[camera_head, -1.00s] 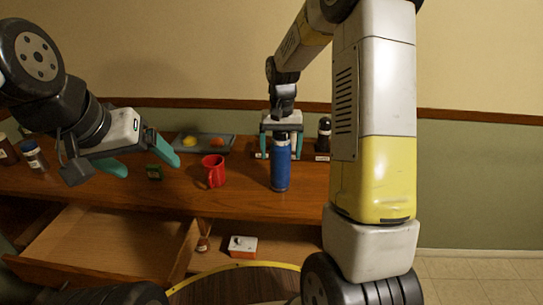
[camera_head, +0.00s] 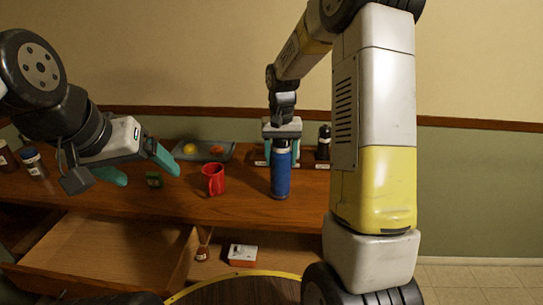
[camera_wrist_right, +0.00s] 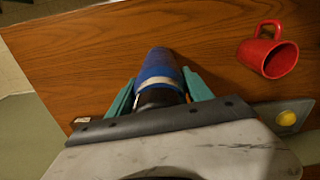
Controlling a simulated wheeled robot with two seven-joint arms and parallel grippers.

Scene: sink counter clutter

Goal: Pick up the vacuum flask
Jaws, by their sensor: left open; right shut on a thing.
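The vacuum flask (camera_head: 281,178) is blue with a dark top and stands upright on the wooden counter, right of the red mug. My right gripper (camera_head: 281,152) comes down from above and is shut on the flask's upper part. In the right wrist view the flask (camera_wrist_right: 157,65) lies between the teal fingers of the right gripper (camera_wrist_right: 160,100). I cannot tell whether the flask's base touches the counter. My left gripper (camera_head: 146,170) is open and empty, above the left part of the counter.
A red mug (camera_head: 214,179) stands left of the flask. A grey tray (camera_head: 226,152) with yellow and orange items lies behind. A dark bottle (camera_head: 323,142) stands behind right, jars (camera_head: 34,164) at far left. An open drawer (camera_head: 105,254) and a red-white box (camera_head: 242,255) are below.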

